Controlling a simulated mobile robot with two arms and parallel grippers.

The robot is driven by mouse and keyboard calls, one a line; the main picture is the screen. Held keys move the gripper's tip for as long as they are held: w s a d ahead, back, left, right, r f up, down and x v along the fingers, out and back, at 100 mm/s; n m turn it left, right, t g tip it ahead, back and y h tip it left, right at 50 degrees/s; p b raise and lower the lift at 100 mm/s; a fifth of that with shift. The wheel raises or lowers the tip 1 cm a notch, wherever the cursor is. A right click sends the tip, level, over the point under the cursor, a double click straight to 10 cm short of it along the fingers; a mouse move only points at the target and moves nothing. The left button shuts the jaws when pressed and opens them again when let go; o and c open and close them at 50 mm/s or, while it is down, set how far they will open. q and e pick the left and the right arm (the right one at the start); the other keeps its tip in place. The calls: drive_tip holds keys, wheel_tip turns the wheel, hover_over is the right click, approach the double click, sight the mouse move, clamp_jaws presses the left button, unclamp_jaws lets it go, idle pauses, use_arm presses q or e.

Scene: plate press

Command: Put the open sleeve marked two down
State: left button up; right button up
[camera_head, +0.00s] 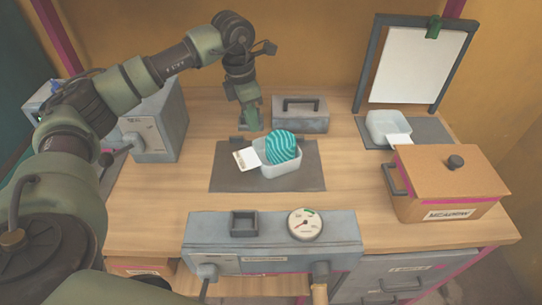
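My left gripper (251,120) points down behind the dark mat (228,178) in the middle of the table. Whether its fingers are open is too small to tell, and I see nothing clearly held in it. In front of it, a pale open-topped container (282,170) stands on the mat with a teal striped rounded thing (283,147) in it. A white card (246,159) with small dark marks sits at its left side. A second pale container (388,127) with a white card (398,140) is at the back right. I cannot read a "two" on either. My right gripper is out of view.
A grey handled box (300,115) stands at the back, close to my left gripper. A grey machine (155,125) is at left. A lidded brown box (450,187) and a framed white board (416,65) are at right. A gauge unit (275,238) borders the front.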

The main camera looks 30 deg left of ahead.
sight(259, 139)
use_arm(q)
drive_tip(key=shift+f, duration=0.3)
drive_tip(key=f, duration=0.2)
drive_tip(key=w+f+p, duration=0.1)
drive_tip(key=f, duration=0.1)
drive_tip(key=d+f, duration=0.1)
drive_tip(key=f, duration=0.1)
drive_tip(key=shift+w+p, duration=0.3)
drive_tip(key=shift+f, duration=0.6)
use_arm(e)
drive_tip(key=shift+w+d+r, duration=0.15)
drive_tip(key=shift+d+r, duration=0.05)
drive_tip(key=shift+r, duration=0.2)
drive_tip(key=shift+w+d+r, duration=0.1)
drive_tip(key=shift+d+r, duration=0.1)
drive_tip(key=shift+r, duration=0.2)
use_arm(q)
clamp_jaws()
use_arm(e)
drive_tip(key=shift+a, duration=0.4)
use_arm(q)
drive_tip(key=shift+w+r, duration=0.1)
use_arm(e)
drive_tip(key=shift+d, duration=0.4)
